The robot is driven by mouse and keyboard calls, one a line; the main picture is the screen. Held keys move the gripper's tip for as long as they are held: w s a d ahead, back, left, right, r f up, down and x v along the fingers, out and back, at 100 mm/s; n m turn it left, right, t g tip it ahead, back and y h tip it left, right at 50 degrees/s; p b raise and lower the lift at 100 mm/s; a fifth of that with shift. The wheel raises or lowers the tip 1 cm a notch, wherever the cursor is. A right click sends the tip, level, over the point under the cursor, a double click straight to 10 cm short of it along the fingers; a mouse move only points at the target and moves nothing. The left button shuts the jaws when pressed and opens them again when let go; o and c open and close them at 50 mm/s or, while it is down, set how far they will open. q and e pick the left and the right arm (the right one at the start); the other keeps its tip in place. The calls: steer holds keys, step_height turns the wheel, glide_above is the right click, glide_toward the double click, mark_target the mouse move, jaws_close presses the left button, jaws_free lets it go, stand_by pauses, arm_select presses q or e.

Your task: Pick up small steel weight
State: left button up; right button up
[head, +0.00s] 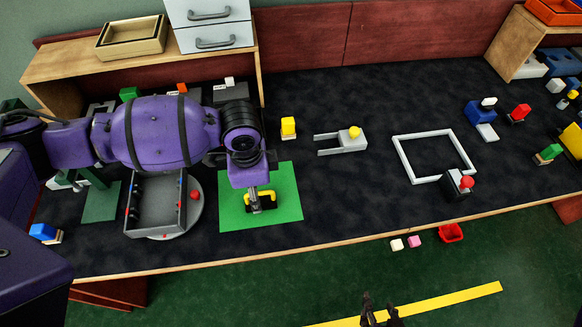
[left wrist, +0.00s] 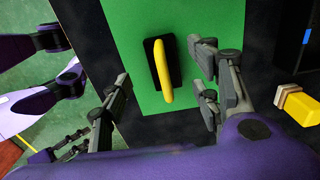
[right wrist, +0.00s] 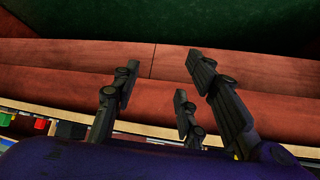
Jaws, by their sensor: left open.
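A small black block with a yellow handle (head: 268,198) sits on a green mat (head: 289,208); no other piece here is clearly the steel weight. It also shows in the left wrist view (left wrist: 162,72), between my spread fingers. My left gripper (head: 258,203) is above it, pointing down, and partly hides it in the head view. The left gripper (left wrist: 163,76) is open, with fingers on both sides of the handle; contact cannot be told. My right gripper (head: 379,304) is open, off the table's front edge, and its spread fingers (right wrist: 160,75) hold nothing.
A grey open tray (head: 134,222) on a round plate stands left of the mat. A yellow block (head: 288,127) and a grey fork-shaped piece (head: 341,145) lie behind right. A white square frame (head: 399,156) lies further right. The dark table is clear between them.

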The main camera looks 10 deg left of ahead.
mark_target(261, 201)
arm_select(q)
steer(key=f, duration=0.4)
steer(key=shift+w+d+f, duration=0.15)
steer(key=shift+w+d, duration=0.15)
steer(key=shift+d, duration=0.05)
steer(key=shift+f, duration=0.5)
steer(key=shift+r, duration=0.1)
jaws_close()
arm_select(e)
steer(key=shift+w+d, duration=0.2)
steer(key=shift+w, duration=0.35)
